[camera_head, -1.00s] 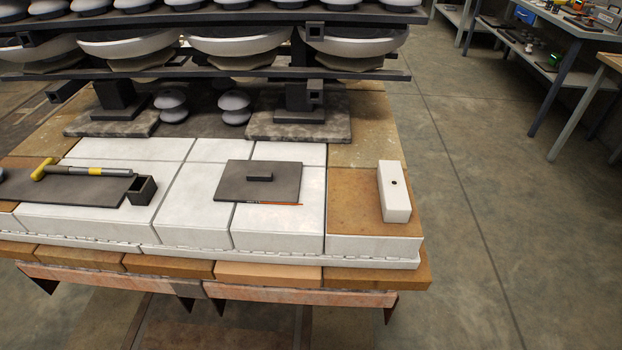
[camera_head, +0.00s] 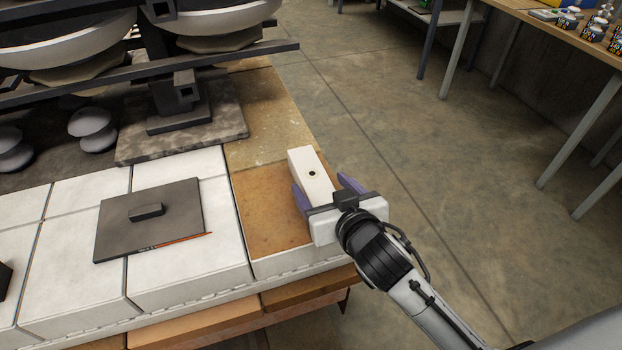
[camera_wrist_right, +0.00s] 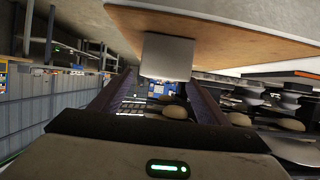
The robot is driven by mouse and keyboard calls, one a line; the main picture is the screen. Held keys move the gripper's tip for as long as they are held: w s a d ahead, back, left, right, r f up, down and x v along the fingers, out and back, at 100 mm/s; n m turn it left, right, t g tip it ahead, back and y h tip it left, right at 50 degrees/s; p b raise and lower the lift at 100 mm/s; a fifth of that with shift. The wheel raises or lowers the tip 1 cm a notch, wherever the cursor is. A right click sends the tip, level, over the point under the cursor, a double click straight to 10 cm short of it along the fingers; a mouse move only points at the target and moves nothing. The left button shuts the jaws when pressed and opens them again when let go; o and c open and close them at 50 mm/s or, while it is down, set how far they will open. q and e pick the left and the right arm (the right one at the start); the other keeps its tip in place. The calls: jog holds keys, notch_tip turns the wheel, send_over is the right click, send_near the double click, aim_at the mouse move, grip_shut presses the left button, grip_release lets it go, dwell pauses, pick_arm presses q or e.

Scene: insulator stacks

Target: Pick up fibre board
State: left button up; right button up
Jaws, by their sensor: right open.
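A white rectangular block (camera_head: 310,172) with a dark dot on top, which may be the fibre board, lies on the brown panel (camera_head: 262,210) at the deck's right corner. My right gripper (camera_head: 320,183) is open, its purple fingers reaching along both sides of the block's near end. In the right wrist view the block's pale end (camera_wrist_right: 166,57) shows ahead between the finger tips. I cannot tell whether the fingers touch it. My left gripper is not in view.
A dark plate with a small handle (camera_head: 146,211) and an orange-red pencil-like stick (camera_head: 178,241) lie on white deck tiles to the left. Insulator racks on dark beams (camera_head: 180,50) rise behind. Open floor (camera_head: 410,140) lies to the right, with a workbench (camera_head: 520,12) beyond.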

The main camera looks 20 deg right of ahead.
aim_at(311, 173)
jog(key=x, duration=0.5)
jog(key=shift+w+a+r, duration=0.1)
jog(key=shift+w+a, duration=0.05)
jog(key=shift+w, duration=0.3)
jog(key=c, duration=1.2)
jog(key=shift+r, duration=0.15)
